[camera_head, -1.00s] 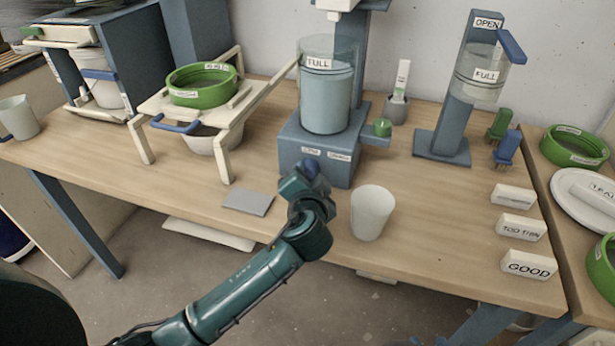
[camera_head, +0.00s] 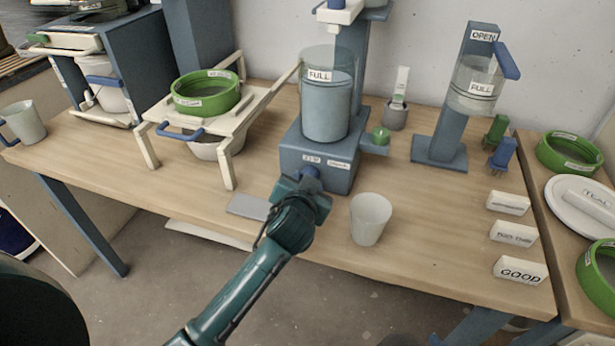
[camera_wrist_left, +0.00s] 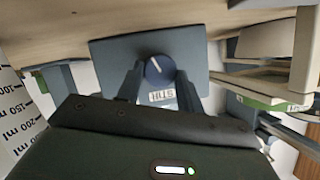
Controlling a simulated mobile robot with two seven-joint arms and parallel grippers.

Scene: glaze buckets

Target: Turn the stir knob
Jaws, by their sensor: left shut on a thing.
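The blue stir knob (camera_head: 309,172) is on the front of the blue-grey mixer base (camera_head: 340,178), below the STIR label. In the left wrist view the round knob (camera_wrist_left: 160,69) shows a pale pointer line, tilted a little. My left gripper (camera_head: 306,182) is at the knob in the head view. In the left wrist view its two fingers (camera_wrist_left: 159,86) are on either side of the knob, shut on it. A clear tank (camera_head: 327,110) marked FULL stands on the base. My right gripper is not in view.
A white cup (camera_head: 370,220) stands close to the right of my left gripper. A grey plate (camera_head: 248,206) lies to its left. A sieve stand with a green ring (camera_head: 205,93) is farther left. Label blocks, including GOOD (camera_head: 520,271), lie at the right. The table between cup and blocks is clear.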

